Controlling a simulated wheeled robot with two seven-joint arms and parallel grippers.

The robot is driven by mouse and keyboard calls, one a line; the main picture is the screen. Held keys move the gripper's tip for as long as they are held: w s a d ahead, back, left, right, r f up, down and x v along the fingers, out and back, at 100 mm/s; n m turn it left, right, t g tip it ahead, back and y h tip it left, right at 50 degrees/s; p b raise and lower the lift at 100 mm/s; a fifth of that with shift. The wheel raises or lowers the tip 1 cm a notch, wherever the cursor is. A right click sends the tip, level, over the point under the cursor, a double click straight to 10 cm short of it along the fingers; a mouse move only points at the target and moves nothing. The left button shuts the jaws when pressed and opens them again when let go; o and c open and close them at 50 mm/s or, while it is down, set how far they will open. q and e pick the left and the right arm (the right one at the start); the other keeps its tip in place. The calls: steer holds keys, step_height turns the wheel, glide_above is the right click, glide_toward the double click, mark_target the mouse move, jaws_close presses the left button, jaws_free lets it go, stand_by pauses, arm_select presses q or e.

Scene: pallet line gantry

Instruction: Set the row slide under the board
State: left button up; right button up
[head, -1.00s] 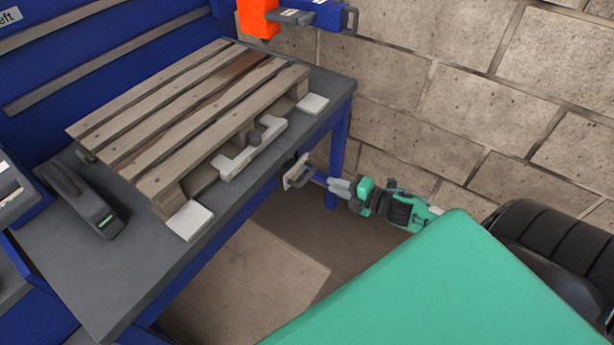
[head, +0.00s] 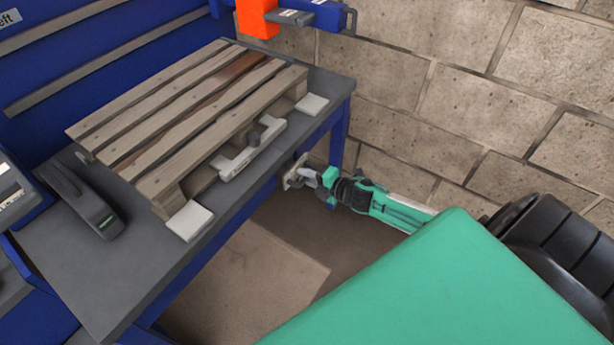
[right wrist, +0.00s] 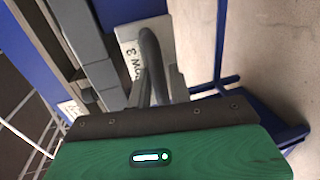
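The wooden pallet (head: 190,125) lies on the grey bench, with one darker brown board (head: 225,80) among its paler slats. A pale plate with a handle (head: 293,174) sits at the bench's front edge. In the right wrist view this plate reads "Row 3" (right wrist: 133,62), with a dark grey looped handle (right wrist: 150,50) standing out from it. My right gripper (head: 322,176) is at this handle, and its fingertips overlap it. Whether the fingers are closed around it is hidden. My left gripper does not show.
The grey bench (head: 75,255) has a dark handheld tool (head: 85,200) at left. A light block with a dark knob (head: 248,150) lies at the pallet's near side. White pads (head: 190,221) sit at pallet corners. A block wall (head: 470,100) stands behind my right arm.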

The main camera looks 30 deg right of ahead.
jaws_close()
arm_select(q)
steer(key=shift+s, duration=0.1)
arm_select(e)
steer(key=shift+s, duration=0.1)
